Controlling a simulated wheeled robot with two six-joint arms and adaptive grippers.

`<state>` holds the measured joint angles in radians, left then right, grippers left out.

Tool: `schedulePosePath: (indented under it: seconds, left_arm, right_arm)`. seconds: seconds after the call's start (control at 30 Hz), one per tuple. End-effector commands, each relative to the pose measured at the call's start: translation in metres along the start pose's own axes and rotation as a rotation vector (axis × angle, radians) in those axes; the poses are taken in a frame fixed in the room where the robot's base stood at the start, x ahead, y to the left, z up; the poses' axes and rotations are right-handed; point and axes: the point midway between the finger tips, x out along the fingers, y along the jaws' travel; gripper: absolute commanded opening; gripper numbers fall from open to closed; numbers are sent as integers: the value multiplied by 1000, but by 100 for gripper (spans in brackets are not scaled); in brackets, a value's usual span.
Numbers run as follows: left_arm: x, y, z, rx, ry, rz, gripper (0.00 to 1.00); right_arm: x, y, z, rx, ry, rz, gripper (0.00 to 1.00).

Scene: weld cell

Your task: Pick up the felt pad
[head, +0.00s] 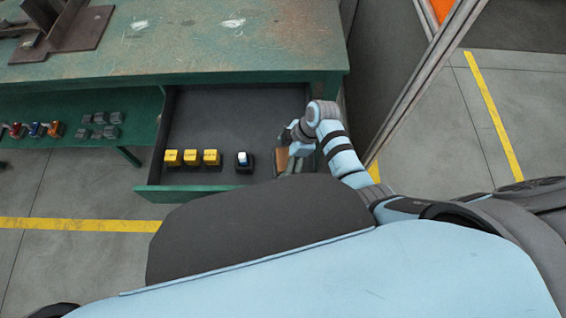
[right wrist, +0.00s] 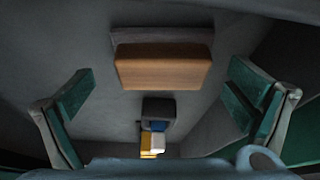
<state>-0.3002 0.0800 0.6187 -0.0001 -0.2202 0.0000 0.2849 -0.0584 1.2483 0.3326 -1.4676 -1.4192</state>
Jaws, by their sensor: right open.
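A brown-orange block, which I take to be the felt pad (head: 282,159), is at the right end of the open drawer, partly hidden by my right gripper (head: 291,158). In the right wrist view the felt pad (right wrist: 164,66) sits on or against a dark grey base. My right gripper (right wrist: 160,88) is open, its two green-padded fingers on either side of the pad and apart from it. Nothing is between the fingers in contact. My left gripper is not in view.
The drawer (head: 235,112) also holds yellow blocks (head: 191,157) and a white-and-blue item (head: 243,158) on a black base, left of the gripper. The green workbench (head: 200,50) overhangs the drawer's back. A grey panel (head: 385,80) stands at right. The drawer's rear floor is clear.

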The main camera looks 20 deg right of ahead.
Motion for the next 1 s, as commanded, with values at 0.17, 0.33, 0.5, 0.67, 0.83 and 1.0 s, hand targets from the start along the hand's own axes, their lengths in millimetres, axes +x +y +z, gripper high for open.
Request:
schedulePosePath:
  seconds: [0.17,0.33,0.5,0.67,0.83,1.0]
  left_arm:
    - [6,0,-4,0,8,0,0]
    - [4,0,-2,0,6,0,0]
    - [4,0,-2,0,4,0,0]
    - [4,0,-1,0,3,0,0]
    - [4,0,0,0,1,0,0]
    - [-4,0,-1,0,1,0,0]
  right_arm:
    - [11,0,1,1,-1,1,98]
    - [10,-1,1,2,-1,1,89]
    - [10,-1,1,2,-1,1,62]
    - [10,-1,1,2,-1,1,44]
    - [10,-1,1,2,-1,0,37]
    - [-4,0,-5,2,-1,2,37]
